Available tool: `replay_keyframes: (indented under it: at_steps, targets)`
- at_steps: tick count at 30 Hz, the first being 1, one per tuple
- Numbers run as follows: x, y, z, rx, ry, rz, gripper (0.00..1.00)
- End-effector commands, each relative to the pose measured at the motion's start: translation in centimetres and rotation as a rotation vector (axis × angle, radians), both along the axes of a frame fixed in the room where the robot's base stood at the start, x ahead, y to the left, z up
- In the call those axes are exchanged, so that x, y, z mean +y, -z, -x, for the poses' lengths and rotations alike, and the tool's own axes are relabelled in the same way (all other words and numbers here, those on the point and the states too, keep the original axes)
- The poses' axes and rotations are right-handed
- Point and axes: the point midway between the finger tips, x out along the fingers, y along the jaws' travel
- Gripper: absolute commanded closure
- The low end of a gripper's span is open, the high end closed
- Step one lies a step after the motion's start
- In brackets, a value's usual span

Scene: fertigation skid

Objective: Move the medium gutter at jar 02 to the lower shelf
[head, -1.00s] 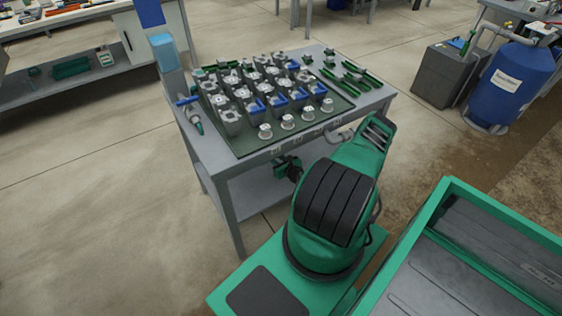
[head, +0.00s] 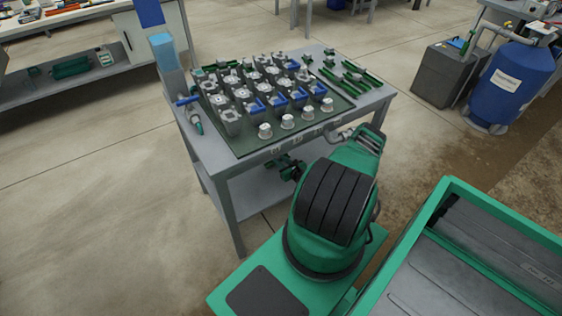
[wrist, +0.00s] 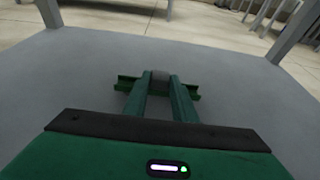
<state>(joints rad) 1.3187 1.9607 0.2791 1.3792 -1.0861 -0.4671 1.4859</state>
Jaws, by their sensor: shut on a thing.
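My gripper (wrist: 160,82) is shut on a short green gutter (wrist: 128,84), which lies crosswise at the fingertips in the wrist view. A grey part shows between the fingertips. The grey lower shelf (wrist: 80,75) spreads beneath and beyond it. I cannot tell whether the gutter touches the shelf. In the head view, my gripper (head: 290,170) is under the front edge of the tabletop, above the lower shelf (head: 255,190). There the gutter shows only as a small dark green shape, partly hidden by my arm.
The tabletop carries a dark green mat (head: 245,147) with several jars and blue-marked pieces. Other green gutters (head: 362,75) lie at its right. Table legs (wrist: 290,35) bound the shelf. The visible shelf surface around my gripper is clear.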

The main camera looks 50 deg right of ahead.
Motion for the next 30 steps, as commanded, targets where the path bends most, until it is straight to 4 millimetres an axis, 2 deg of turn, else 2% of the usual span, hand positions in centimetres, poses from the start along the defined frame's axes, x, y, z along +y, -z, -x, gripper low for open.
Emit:
replay_keyframes:
  at_steps: [3, 4, 6, 18, 23, 30]
  targets:
    - [0.0, 0.2, 0.0, 0.0, 0.0, 0.0, 1.0]
    - [0.0, 0.3, 0.0, 0.0, 0.0, 0.0, 0.73]
    - [0.0, 0.2, 0.0, 0.0, 0.0, 0.0, 0.57]
    - [-0.1, -0.1, 0.2, 0.001, 0.002, -0.001, 0.57]
    - [0.4, -0.7, 2.4, 0.002, 0.004, -0.003, 0.57]
    - [1.5, -2.2, 6.9, 0.0, 0.005, -0.003, 0.57]
